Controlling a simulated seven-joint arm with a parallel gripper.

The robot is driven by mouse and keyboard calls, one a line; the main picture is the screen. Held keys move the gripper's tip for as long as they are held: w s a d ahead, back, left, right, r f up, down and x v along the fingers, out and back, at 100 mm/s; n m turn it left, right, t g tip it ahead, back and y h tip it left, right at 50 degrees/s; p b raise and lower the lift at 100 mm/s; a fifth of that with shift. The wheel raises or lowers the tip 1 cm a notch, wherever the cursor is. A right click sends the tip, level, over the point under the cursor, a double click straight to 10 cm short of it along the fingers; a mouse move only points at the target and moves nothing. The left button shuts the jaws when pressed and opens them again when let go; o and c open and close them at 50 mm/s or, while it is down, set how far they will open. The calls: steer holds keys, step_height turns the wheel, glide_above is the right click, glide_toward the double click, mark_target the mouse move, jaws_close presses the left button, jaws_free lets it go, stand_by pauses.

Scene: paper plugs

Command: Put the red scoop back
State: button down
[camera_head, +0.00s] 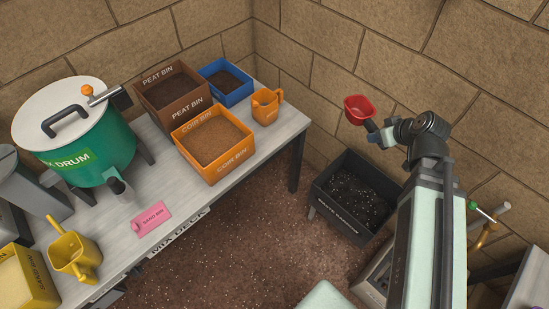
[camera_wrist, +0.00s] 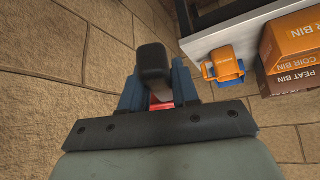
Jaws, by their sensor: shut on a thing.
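The red scoop (camera_head: 359,106) is in the air in the head view, in front of the block wall and above the dark bin on the floor. My gripper (camera_head: 378,134) is shut on it, with the cup out beyond the fingers to the upper left. In the wrist view, my gripper (camera_wrist: 158,84) hides nearly all of the scoop; only a small red patch (camera_wrist: 160,105) shows between the fingers. The scoop is clear of the table and the bins. The inside of its cup is too small to judge.
The table (camera_head: 190,225) holds a brown peat bin (camera_head: 181,108), an orange coir bin (camera_head: 235,162), a blue bin (camera_head: 242,91), an orange scoop (camera_head: 266,116), a green drum (camera_head: 105,150), a yellow scoop (camera_head: 77,262) and a pink card (camera_head: 151,218). A dark bin (camera_head: 338,219) stands right.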

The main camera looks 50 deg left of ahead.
steer(key=s+a+n+g, duration=0.1)
steer(key=s+a+n, duration=0.1)
steer(key=s+a, duration=1.9)
steer(key=s+a+n+g, duration=0.1)
steer(key=s+a, duration=0.4)
steer(key=s, duration=0.8)
steer(key=s+a+n+g, duration=0.1)
steer(key=s+a, duration=0.3)
steer(key=s, duration=0.9)
steer(key=shift+y, duration=0.3)
steer(key=f, duration=1.7)
steer(key=shift+w+f, duration=0.1)
steer(key=shift+w, duration=0.1)
steer(key=shift+f, duration=0.1)
steer(key=c, duration=0.8)
jaws_free()
steer(key=shift+c, duration=0.2)
